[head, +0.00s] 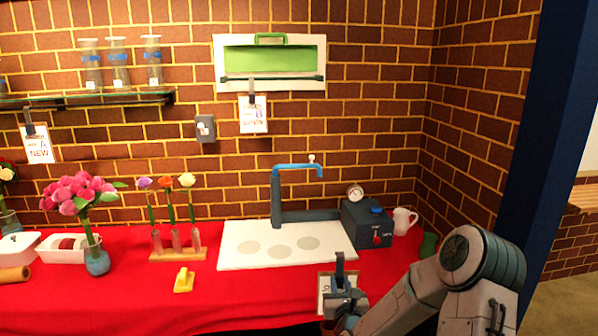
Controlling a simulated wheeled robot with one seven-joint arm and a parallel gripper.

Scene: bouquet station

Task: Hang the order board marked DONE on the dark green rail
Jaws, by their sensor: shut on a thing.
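My gripper (343,284) is at the lower right, above the front part of the red table, and is shut on an order board (323,289). The board has a white face and a brown edge; the gripper hides much of it and I cannot read its marking. A dark, greenish rail (300,78) runs along the lower part of the white and green wall panel. Another board (253,117), marked B, hangs from it by a dark hook. A board marked A and NEW (37,144) hangs by a dark hook at the left, below the shelf.
The red-covered table (230,290) carries pink flowers (83,193), a stand of three flowers (178,254), a yellow block (184,280), a white plate (240,262), a blue tap (297,168) and a dark box (367,226).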

